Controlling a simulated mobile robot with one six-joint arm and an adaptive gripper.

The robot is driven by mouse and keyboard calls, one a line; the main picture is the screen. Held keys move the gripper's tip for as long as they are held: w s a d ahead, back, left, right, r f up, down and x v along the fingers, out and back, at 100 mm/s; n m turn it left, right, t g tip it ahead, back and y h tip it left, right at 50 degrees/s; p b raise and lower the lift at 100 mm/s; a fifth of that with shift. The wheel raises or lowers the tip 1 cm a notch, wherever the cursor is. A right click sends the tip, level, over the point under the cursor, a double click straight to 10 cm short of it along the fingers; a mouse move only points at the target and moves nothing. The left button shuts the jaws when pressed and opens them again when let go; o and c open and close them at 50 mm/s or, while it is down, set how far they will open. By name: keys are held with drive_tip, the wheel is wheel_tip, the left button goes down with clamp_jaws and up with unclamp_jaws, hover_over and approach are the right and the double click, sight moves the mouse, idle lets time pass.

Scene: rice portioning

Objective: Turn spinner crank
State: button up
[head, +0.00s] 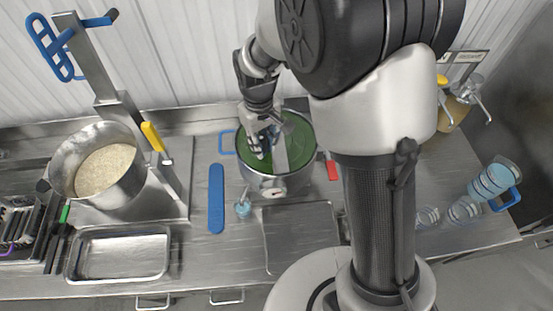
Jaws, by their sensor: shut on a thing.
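The spinner (300,180) is a round metal pot with a green top or interior (290,158), standing near the middle of the counter. A small round dial shows on its front. My gripper (262,148) points down over the left part of the green area and is shut on the crank. The fingers and my arm hide most of the crank, so its exact angle cannot be told.
A large pot of rice (105,172) stands at the left beside a metal upright. A blue bar (216,198) lies left of the spinner. An empty metal tray (120,253) is at the front left. Stacked blue cups (494,178) stand at the right.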

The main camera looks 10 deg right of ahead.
drive_tip(key=o, duration=0.6)
drive_tip(key=shift+o, duration=0.6)
drive_tip(key=shift+w+r+p, duration=0.15)
drive_tip(key=shift+r+p, duration=0.35)
drive_tip(key=shift+r, duration=0.2)
drive_tip(key=o, duration=0.4)
drive_tip(key=r+p, duration=0.2)
drive_tip(key=r, duration=0.2)
drive_tip(key=r+p, duration=0.3)
drive_tip(key=shift+s+r+p, duration=0.2)
drive_tip(key=shift+r+p, duration=0.1)
drive_tip(key=shift+r, duration=0.1)
drive_tip(key=shift+w+f, duration=0.1)
